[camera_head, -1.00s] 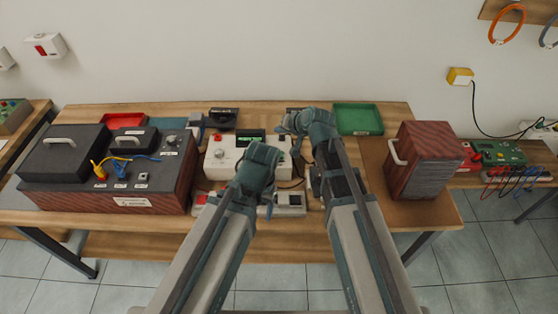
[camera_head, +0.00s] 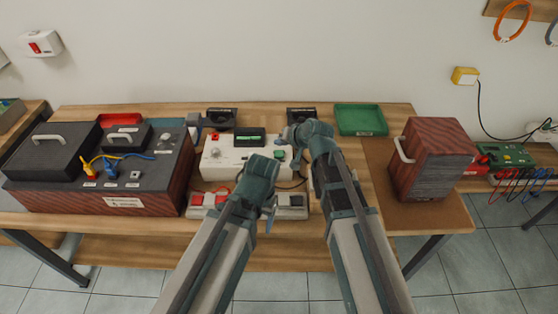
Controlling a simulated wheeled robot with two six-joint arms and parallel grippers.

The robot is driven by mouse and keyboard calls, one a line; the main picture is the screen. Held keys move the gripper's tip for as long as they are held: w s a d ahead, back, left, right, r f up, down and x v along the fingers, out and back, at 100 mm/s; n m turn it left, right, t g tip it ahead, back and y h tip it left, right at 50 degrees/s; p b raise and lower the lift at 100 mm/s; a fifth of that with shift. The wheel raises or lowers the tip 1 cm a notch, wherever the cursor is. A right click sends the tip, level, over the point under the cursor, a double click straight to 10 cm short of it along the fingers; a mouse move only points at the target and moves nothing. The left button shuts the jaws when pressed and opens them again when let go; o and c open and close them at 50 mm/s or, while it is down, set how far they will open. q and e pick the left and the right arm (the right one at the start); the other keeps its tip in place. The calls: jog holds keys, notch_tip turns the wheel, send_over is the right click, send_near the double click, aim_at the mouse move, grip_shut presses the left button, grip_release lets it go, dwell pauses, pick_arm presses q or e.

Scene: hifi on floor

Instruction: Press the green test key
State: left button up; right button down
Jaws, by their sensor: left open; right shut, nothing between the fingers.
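The white tester box (camera_head: 225,160) stands in the middle of the table, with a dial at its left and a small dark display with a green line (camera_head: 249,139) at its back. A green key (camera_head: 280,155) shows on its right side, between my two wrists. My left gripper (camera_head: 267,208) is in front of the box, over the low strip at the table's front; its wrist hides part of both, and its jaws are open. My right gripper (camera_head: 289,134) is shut and empty near the box's back right corner, a little behind the green key. Contact cannot be told.
A large dark case (camera_head: 110,190) with cables stands at the left, and a red-brown box with a handle (camera_head: 438,160) at the right. A green tray (camera_head: 360,119) and two black holders (camera_head: 221,118) are along the back. Low grey strip (camera_head: 291,206) lies in front.

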aim_at(276, 151)
pick_arm(q)
jog(key=shift+f+b, duration=0.6)
jog(key=shift+f, duration=0.5)
pick_arm(e)
jog(key=shift+f, duration=1.05)
pick_arm(q)
jog(key=shift+f+b, duration=0.4)
pick_arm(e)
jog(key=shift+f, duration=0.4)
pick_arm(q)
jog(key=shift+f+b, duration=0.5)
jog(key=shift+b, duration=0.05)
pick_arm(e)
jog(key=shift+f, duration=0.55)
pick_arm(q)
jog(key=shift+r, duration=0.1)
pick_arm(e)
jog(key=shift+r, duration=0.15)
pick_arm(q)
jog(key=shift+r+p, duration=0.85)
jog(key=shift+p, duration=0.15)
pick_arm(e)
jog(key=shift+r, duration=0.85)
pick_arm(q)
jog(key=shift+r, duration=0.1)
